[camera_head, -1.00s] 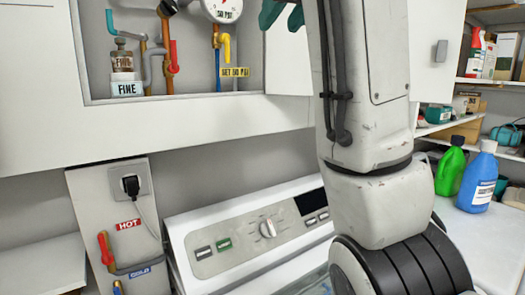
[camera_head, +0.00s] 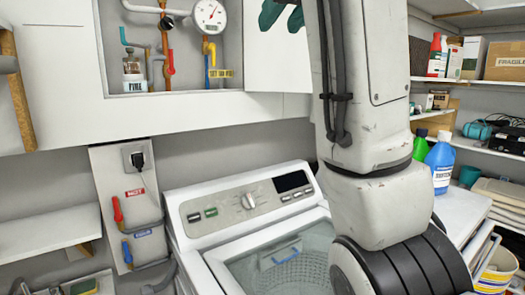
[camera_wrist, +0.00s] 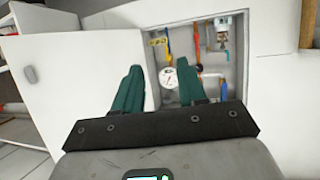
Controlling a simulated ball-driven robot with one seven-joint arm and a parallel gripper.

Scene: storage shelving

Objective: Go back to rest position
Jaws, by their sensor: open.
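My gripper (camera_head: 282,14) shows at the top of the head view, its teal fingertips partly cut off by the frame edge. In the wrist view my gripper (camera_wrist: 162,88) has its two teal fingers apart with nothing between them. Beyond the fingers is an open wall recess with a round pressure gauge (camera_head: 209,15), red and yellow valve handles and pipes. The gauge also shows between the fingers in the wrist view (camera_wrist: 169,78). My raised arm hides part of the wall and counter behind it.
A white top-loading washer (camera_head: 205,190) stands below the cabinets. An open white cabinet door (camera_wrist: 85,75) is beside the recess. A blue bottle (camera_head: 440,163) and a green bottle (camera_head: 420,146) stand on the counter at right. Stocked shelves (camera_head: 480,80) fill the right side.

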